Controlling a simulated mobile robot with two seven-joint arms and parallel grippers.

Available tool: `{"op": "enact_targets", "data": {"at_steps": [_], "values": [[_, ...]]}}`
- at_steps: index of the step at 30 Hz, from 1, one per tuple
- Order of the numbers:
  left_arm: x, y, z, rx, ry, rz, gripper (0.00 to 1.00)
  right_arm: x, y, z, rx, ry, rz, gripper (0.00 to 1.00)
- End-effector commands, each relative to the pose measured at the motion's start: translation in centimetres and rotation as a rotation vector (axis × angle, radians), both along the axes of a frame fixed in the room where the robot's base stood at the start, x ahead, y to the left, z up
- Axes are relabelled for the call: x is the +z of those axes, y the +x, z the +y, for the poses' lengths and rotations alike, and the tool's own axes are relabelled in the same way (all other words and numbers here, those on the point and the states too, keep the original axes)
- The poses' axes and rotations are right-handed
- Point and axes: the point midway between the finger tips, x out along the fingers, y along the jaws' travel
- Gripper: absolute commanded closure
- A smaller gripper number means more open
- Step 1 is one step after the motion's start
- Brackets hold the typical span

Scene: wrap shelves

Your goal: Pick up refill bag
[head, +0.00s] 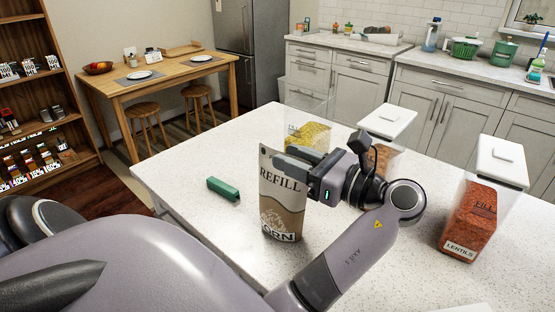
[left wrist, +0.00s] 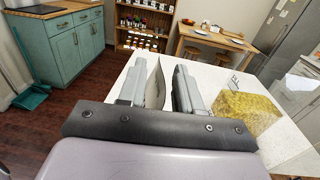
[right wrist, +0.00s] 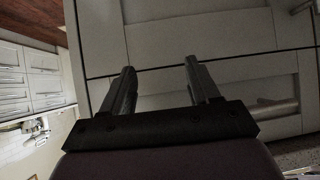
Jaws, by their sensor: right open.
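The refill bag (head: 283,205), brown and white with "REFILL" and partly hidden lettering, stands upright on the white speckled counter. My left gripper (head: 296,163) is at its upper part, one finger across the front. In the left wrist view the bag's upper edge (left wrist: 156,88) lies between the two fingers (left wrist: 162,82), which are partly apart. Whether both fingers press on it is unclear. My right gripper (right wrist: 160,80) is open and empty, facing grey cabinet drawers.
A green block (head: 223,188) lies left of the bag. Behind the gripper stand a clear container of yellow contents (head: 308,133) and another partly hidden one. A lentils container (head: 470,220) is at right. The counter's (head: 185,160) left part is mostly clear.

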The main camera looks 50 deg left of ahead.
Motion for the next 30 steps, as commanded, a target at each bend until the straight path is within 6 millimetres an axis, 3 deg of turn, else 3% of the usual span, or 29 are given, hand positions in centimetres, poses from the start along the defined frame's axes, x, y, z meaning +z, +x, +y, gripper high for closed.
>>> {"op": "enact_targets", "data": {"at_steps": [9,10,12,13,30], "values": [[0.0,-0.05,-0.08,0.0,0.0,0.0,0.66,-0.02,-0.01,-0.01,0.0,0.0,0.0,0.39],[0.0,-0.05,-0.08,0.0,0.0,0.0,0.72,-0.02,-0.01,-0.01,0.0,0.0,0.001,0.39],[0.0,-0.05,-0.07,0.0,0.0,0.0,0.95,-0.02,-0.01,-0.02,0.0,0.0,0.001,0.39],[0.0,-0.05,-0.07,0.0,0.0,0.0,1.0,-0.02,-0.01,-0.02,0.0,0.0,0.001,0.39],[0.01,-0.03,-0.04,0.0,0.0,-0.001,1.0,-0.03,-0.03,-0.04,0.001,-0.001,0.001,0.39]]}}
